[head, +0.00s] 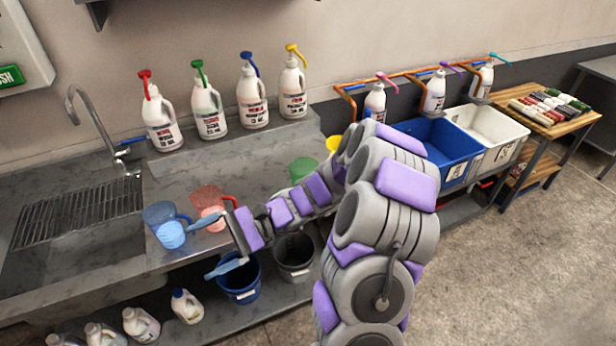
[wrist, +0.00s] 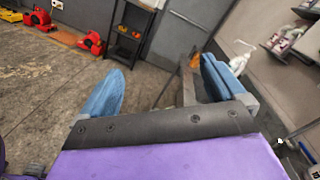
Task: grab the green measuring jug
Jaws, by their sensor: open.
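The green measuring jug (head: 303,168) stands on the grey counter in the head view. My arm covers its lower right part, and its handle cannot be made out. My gripper (head: 215,245) is open, with its blue fingers apart and nothing visible between them. It is at the counter's front edge, to the left of and nearer than the green jug, and points left, away from it. The wrist view shows the open fingers (wrist: 160,88) with the floor and a door beyond. The green jug is not visible there.
A red jug (head: 208,203) and a blue jug (head: 158,214) stand close behind my gripper. A yellow object (head: 333,143) is partly behind my arm. Pump bottles (head: 209,112) line the back ledge. Buckets (head: 241,279) stand below. A sink (head: 75,215) is at left.

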